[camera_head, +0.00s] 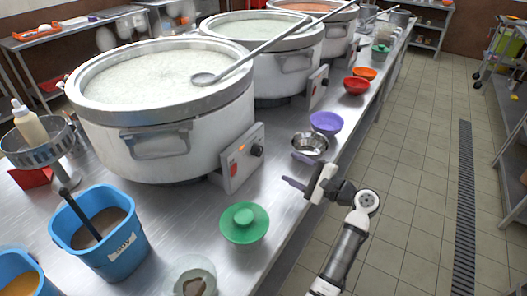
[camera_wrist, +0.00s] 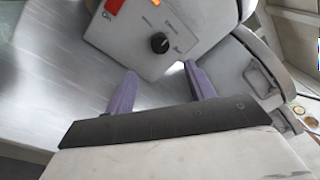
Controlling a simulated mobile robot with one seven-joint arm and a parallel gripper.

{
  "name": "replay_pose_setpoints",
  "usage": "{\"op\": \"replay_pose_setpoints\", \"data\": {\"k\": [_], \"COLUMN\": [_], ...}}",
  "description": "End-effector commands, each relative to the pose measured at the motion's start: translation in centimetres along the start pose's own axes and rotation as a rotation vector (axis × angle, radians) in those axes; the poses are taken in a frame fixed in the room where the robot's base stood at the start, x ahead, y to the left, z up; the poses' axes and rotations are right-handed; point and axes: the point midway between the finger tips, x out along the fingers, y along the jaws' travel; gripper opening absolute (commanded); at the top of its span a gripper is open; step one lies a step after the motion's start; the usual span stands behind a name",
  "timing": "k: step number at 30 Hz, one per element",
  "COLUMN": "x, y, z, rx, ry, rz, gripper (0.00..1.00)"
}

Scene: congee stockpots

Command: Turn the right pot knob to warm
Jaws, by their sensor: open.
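Three large white pots stand in a row: the near pot (camera_head: 165,130), the middle pot (camera_head: 285,65) and the far pot (camera_head: 335,35). The near pot's control panel (camera_head: 240,160) has a black knob (camera_head: 256,150) and a lit red switch. The middle pot's panel (camera_head: 317,88) also has a dark knob. My gripper (camera_head: 298,170) is open and empty, to the right of the near panel and apart from it. In the wrist view a panel with a black knob (camera_wrist: 159,43) lies beyond the purple fingers (camera_wrist: 160,88). Its small labels and the knob's setting are hard to read.
A green lidded bowl (camera_head: 244,224), a metal bowl (camera_head: 310,145) and a purple bowl (camera_head: 326,122) stand along the steel counter's edge near my gripper. Blue tubs (camera_head: 120,255) stand at the front left. A ladle (camera_head: 225,72) rests across the near pot. The aisle at right is clear.

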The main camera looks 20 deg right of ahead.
Motion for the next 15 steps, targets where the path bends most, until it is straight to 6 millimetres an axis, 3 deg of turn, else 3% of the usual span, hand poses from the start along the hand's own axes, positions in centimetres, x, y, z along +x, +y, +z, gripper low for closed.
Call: {"op": "replay_pose_setpoints", "data": {"k": [9,15], "x": [7.0,9.8], "y": [-0.3,-0.1], "z": [0.2,0.1], "rx": [0.0,-0.001], "ry": [-0.002,0.0], "rz": [0.003,0.001], "gripper": [0.55,0.55]}}
